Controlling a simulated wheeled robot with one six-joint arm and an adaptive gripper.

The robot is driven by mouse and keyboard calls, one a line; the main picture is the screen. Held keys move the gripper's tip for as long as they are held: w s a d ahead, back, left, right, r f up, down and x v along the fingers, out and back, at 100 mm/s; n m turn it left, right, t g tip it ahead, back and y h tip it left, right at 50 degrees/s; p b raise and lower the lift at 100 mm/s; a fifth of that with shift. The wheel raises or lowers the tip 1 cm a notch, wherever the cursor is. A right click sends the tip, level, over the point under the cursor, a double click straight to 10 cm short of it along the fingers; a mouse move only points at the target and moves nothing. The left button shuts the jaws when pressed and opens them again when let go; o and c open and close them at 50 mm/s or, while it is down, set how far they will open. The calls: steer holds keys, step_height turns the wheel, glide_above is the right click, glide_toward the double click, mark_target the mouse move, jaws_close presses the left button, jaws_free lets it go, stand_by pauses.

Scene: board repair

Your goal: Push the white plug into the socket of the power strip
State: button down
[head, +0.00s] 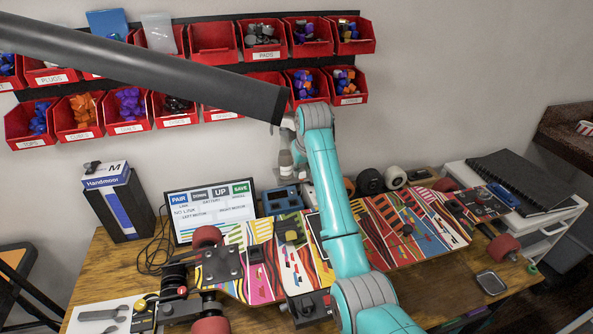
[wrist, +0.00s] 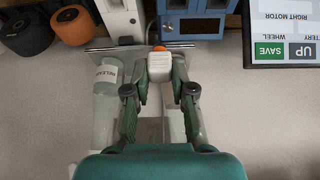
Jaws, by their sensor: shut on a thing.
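In the wrist view my gripper (wrist: 160,80) is shut on the white plug (wrist: 160,67), a small pale block held between the fingertips. A white strip with dark openings (wrist: 118,20), which looks like the power strip, stands ahead and to the left of the plug. The plug appears apart from it, but the depth is hard to judge. A small orange spot shows just beyond the plug. In the head view my arm hides most of the gripper, the plug and the strip.
A clear bottle (wrist: 105,95) stands close to my left finger in the wrist view. A blue device (wrist: 192,22) is ahead on the right, and dark and orange wheels (wrist: 72,22) are at far left. The skateboard (head: 425,220) covers the bench middle. Red bins (head: 212,42) hang above.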

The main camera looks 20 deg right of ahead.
steer(key=d, duration=0.6)
steer(key=shift+w+d, duration=0.2)
steer(key=shift+d, duration=0.1)
steer(key=shift+f, duration=0.1)
stand_by(0.4)
steer(key=shift+f, duration=3.6)
steer(key=shift+f, duration=1.7)
stand_by(1.2)
